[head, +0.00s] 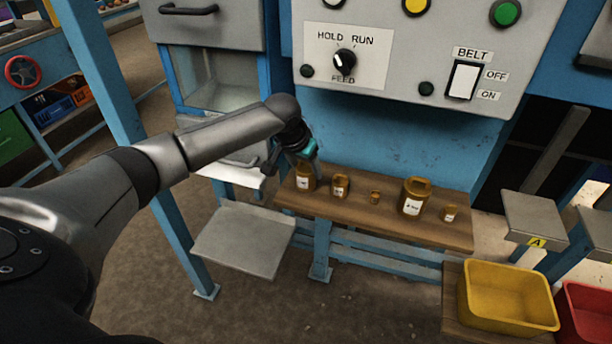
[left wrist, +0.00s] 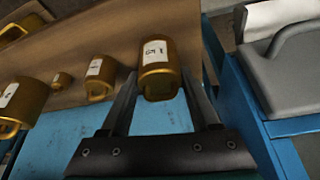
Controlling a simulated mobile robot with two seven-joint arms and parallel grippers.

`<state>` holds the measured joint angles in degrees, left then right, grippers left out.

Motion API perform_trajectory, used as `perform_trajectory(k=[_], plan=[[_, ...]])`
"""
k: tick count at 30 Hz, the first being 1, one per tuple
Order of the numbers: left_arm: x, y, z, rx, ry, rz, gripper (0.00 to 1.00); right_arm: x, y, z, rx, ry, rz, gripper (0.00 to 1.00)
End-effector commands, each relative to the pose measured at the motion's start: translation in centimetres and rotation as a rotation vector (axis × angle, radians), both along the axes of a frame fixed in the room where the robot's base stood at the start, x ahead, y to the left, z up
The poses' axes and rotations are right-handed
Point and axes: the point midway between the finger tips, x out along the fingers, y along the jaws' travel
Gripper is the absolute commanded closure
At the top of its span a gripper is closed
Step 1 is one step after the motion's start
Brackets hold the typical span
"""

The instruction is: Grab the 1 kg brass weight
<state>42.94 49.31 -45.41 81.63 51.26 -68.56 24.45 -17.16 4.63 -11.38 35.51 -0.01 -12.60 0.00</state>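Several brass weights with white labels stand on a wooden shelf (head: 390,208). The leftmost weight (head: 305,181) is directly under my left gripper (head: 303,158). In the left wrist view this brass weight (left wrist: 158,76) sits between the two fingertips; its label seems to read 1 kg, but the print is small. The fingers are apart, one on each side of it, with narrow gaps showing. In the head view the fingers are partly hidden by the wrist. My right gripper is not in view.
A mid-size weight (head: 340,187), a tiny one (head: 375,198), the largest (head: 413,198) and a small one (head: 450,213) stand to the right. The control panel (head: 420,50) hangs above. A grey tray (head: 244,240) is left below; a yellow bin (head: 508,298) stands right.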

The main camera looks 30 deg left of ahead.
Motion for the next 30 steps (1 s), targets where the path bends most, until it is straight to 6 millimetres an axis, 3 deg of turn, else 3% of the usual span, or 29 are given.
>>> perform_trajectory(k=[2, 16, 30], plan=[[-0.01, 0.01, 0.00, 0.000, 0.000, 0.000, 0.48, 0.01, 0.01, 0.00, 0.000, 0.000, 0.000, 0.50], [-0.03, 0.03, -0.01, 0.000, 0.001, 0.000, 1.00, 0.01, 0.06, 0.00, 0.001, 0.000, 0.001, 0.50], [0.20, 0.05, 0.33, -0.001, -0.009, 0.000, 1.00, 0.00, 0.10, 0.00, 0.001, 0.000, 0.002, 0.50]])
